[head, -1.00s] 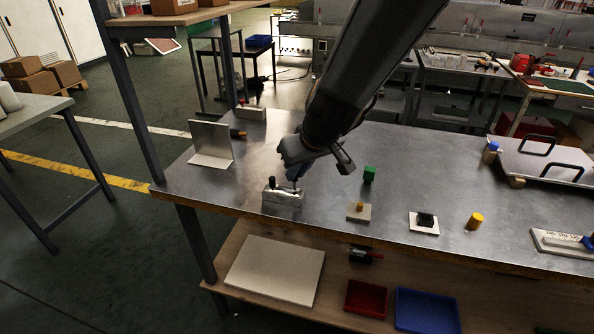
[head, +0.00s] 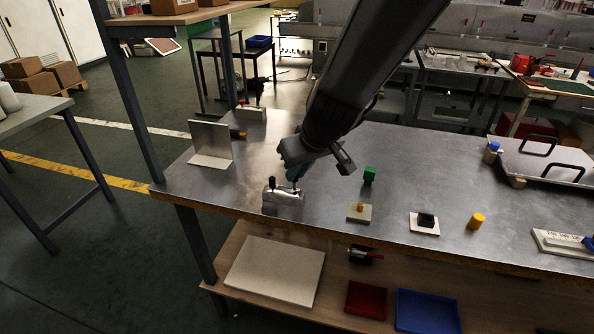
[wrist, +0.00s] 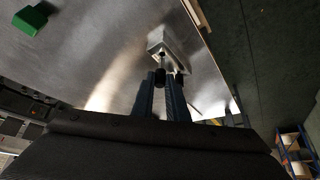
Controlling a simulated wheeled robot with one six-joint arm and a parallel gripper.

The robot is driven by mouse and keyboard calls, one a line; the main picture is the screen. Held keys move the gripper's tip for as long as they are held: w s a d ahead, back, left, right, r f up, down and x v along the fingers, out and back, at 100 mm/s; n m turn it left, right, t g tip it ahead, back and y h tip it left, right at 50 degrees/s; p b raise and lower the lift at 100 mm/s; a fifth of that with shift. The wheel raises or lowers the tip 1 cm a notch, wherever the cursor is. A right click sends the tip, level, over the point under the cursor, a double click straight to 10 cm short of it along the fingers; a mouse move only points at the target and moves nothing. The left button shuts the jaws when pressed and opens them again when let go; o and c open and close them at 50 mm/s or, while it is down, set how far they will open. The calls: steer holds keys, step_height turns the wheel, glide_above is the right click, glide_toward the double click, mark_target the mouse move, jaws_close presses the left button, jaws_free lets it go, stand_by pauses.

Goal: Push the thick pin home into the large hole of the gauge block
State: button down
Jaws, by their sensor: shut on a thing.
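The gauge block (head: 284,205) is a small silver block near the front left of the bench. It also shows beyond the fingertips in the wrist view (wrist: 172,45). My gripper (head: 297,181) is right above its right part. In the wrist view my gripper (wrist: 161,80) is shut on a pin with a dark head (wrist: 160,76) and a pale shank pointing at the block. How deep its tip sits, and the hole itself, cannot be made out. A second dark-headed pin (head: 271,182) stands upright at the block's left end.
A metal angle plate (head: 211,145) stands behind left. To the right are a green block (head: 369,174), a beige base with an orange peg (head: 359,213), a white plate with a black block and a yellow cylinder (head: 477,221). The bench's front edge is close to the block.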

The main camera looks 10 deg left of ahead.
mark_target(296, 182)
steer(key=shift+f+b, duration=1.65)
steer(key=shift+b, duration=0.15)
steer(key=c, duration=1.7)
jaws_free()
steer(key=shift+o, duration=0.2)
steer(key=shift+r, duration=0.1)
steer(key=p+v, duration=0.2)
steer(key=v, duration=0.5)
steer(key=shift+s+d+r, duration=0.15)
steer(key=shift+d+r, duration=0.05)
steer(key=shift+r, duration=0.1)
